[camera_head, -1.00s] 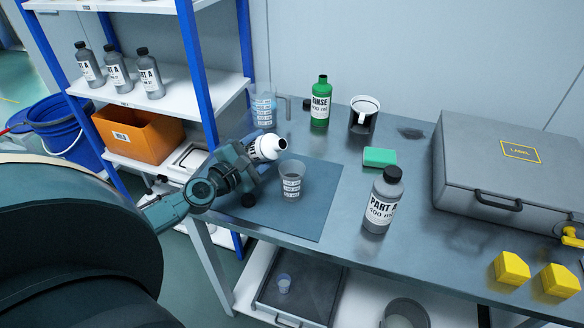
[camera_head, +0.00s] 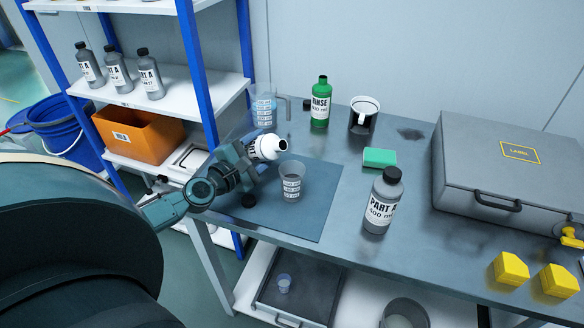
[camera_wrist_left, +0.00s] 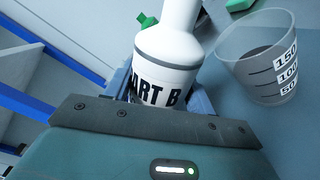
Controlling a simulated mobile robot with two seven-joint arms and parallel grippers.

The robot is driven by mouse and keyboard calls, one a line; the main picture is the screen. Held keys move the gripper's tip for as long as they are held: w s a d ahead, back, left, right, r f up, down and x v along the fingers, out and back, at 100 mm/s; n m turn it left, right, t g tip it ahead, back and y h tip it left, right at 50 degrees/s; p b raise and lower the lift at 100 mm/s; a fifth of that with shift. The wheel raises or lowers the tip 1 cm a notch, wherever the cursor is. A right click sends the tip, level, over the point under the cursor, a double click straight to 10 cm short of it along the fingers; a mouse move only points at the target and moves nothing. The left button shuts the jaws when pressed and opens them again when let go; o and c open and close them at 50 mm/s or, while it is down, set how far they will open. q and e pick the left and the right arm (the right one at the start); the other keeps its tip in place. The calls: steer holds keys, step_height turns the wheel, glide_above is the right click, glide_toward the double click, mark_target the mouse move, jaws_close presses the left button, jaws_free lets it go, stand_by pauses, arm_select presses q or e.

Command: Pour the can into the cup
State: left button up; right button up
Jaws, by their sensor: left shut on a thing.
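A white bottle labelled PART B (camera_head: 266,148) is held tilted over the left part of the mat, its open mouth pointing right toward the cup. My left gripper (camera_head: 246,160) is shut on this bottle. The wrist view shows the bottle's body and label (camera_wrist_left: 160,85) between the fingers; its mouth is out of that frame. The clear graduated cup (camera_head: 291,184) stands upright on the mat, just right of and below the bottle mouth. In the wrist view the cup (camera_wrist_left: 262,62) has a darker grey lower part. I see no stream. My right gripper is not in view.
A black cap (camera_head: 248,201) lies on the dark mat (camera_head: 318,205). A grey case (camera_head: 500,165) fills the right.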

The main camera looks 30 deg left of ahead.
arm_select(q)
steer(key=shift+a+r+m, duration=0.15)
steer(key=shift+r+m, duration=0.25)
steer(key=shift+m, duration=0.1)
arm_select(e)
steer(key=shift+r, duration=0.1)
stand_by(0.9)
arm_select(q)
steer(key=shift+a+f+m, duration=0.15)
steer(key=shift+f+m, duration=0.05)
steer(key=shift+m, duration=0.6)
stand_by(1.6)
steer(key=shift+r+p, duration=0.1)
steer(key=shift+p, duration=0.25)
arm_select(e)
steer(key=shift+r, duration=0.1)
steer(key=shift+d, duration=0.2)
arm_select(q)
steer(key=shift+d+r+m+p, duration=0.2)
steer(key=shift+m+p, duration=0.2)
steer(key=shift+p, duration=0.2)
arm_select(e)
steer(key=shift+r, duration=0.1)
arm_select(q)
steer(key=shift+r, duration=0.1)
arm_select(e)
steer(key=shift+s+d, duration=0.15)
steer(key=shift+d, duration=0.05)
